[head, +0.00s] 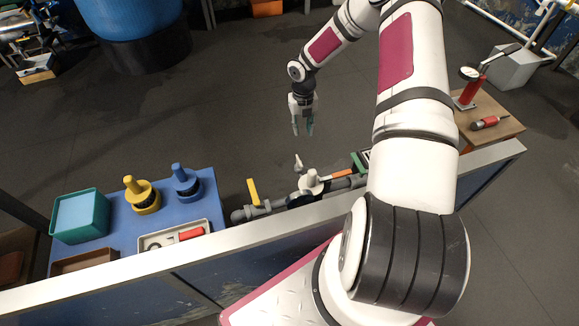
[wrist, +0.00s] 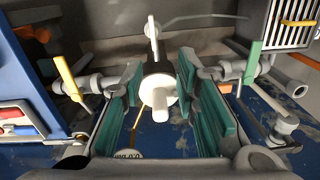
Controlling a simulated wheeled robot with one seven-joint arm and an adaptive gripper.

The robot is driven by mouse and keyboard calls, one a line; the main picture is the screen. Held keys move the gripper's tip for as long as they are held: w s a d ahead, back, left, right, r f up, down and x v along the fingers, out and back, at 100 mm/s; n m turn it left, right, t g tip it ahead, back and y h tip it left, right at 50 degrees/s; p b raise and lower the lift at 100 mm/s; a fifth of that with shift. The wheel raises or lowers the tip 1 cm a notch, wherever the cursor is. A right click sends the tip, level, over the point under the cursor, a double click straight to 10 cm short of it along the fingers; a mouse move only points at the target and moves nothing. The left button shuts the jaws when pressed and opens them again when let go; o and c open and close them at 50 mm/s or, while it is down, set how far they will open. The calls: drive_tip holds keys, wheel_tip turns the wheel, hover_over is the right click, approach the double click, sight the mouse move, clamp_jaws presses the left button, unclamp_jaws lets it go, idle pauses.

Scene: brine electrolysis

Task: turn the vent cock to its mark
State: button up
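Several valve handles stand on a grey pipe run (head: 265,210). A white cock (head: 311,182) with a round body and a white lever is in the middle. In the wrist view the white cock (wrist: 157,92) shows between my finger pads, its lever pointing up the picture. A yellow lever (wrist: 70,80) is to its left and a green lever (wrist: 252,62) to its right. No label tells which is the vent cock, and I cannot make out its mark. My gripper (head: 303,133) is open and empty, pointing down, apart from the white cock in the head view.
A blue bench (head: 205,205) at left holds a teal bin (head: 80,215), yellow and blue knobbed pieces and a tray. A pale wall rim (head: 250,240) runs in front of the pipes. An orange lever (head: 336,173) is beside the white cock. Open floor lies behind.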

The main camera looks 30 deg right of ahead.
sight(299, 160)
drive_tip(key=shift+n, duration=0.6)
drive_tip(key=f+b, duration=0.1)
drive_tip(key=f, duration=0.4)
drive_tip(key=f+b, duration=0.2)
drive_tip(key=f, duration=0.4)
drive_tip(key=f+b, duration=0.1)
drive_tip(key=f, duration=0.5)
drive_tip(key=shift+w+a+f, duration=0.1)
drive_tip(key=shift+a+f, duration=0.1)
drive_tip(key=shift+a, duration=0.15)
drive_tip(key=shift+c, duration=0.5)
clamp_jaws()
